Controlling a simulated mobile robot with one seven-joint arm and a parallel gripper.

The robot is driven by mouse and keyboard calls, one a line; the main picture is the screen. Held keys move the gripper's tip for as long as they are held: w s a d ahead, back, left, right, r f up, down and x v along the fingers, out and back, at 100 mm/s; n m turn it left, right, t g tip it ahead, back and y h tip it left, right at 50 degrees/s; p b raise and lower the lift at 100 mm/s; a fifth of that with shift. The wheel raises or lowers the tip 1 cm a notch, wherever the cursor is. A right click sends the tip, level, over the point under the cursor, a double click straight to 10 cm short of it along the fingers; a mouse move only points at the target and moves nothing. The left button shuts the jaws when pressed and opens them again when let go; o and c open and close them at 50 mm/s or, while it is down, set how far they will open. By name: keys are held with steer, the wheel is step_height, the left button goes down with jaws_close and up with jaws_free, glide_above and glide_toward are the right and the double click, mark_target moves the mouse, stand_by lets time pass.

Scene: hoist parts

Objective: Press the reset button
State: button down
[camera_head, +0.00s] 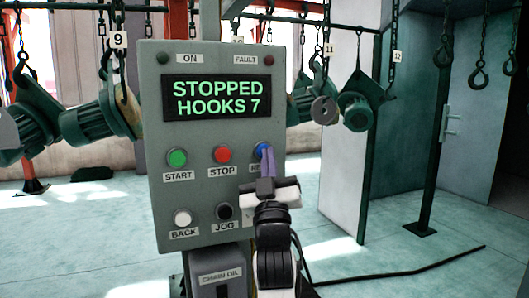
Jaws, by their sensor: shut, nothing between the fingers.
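A grey control panel (217,210) stands upright in the middle of the view. Its display (216,97) reads "STOPPED HOOKS 7" in green. A blue button (260,149) sits at the right of the upper button row; its label (256,168) is partly hidden behind my gripper, with only its first letters showing.
The panel also has a green START button (177,157), a red STOP button (222,154), a white BACK button (183,217) and a black JOG knob (224,211). Green motors (362,100) hang from hooks behind. A black cable (400,271) lies on the floor at right.

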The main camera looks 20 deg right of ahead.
steer(key=shift+w, duration=0.3)
steer(key=shift+s, duration=0.1)
stand_by(0.4)
steer(key=shift+s, duration=0.75)
steer(key=shift+s, duration=0.1)
steer(key=s+b, duration=0.1)
steer(key=s, duration=0.3)
steer(key=shift+s, duration=0.4)
steer(key=shift+a, duration=0.1)
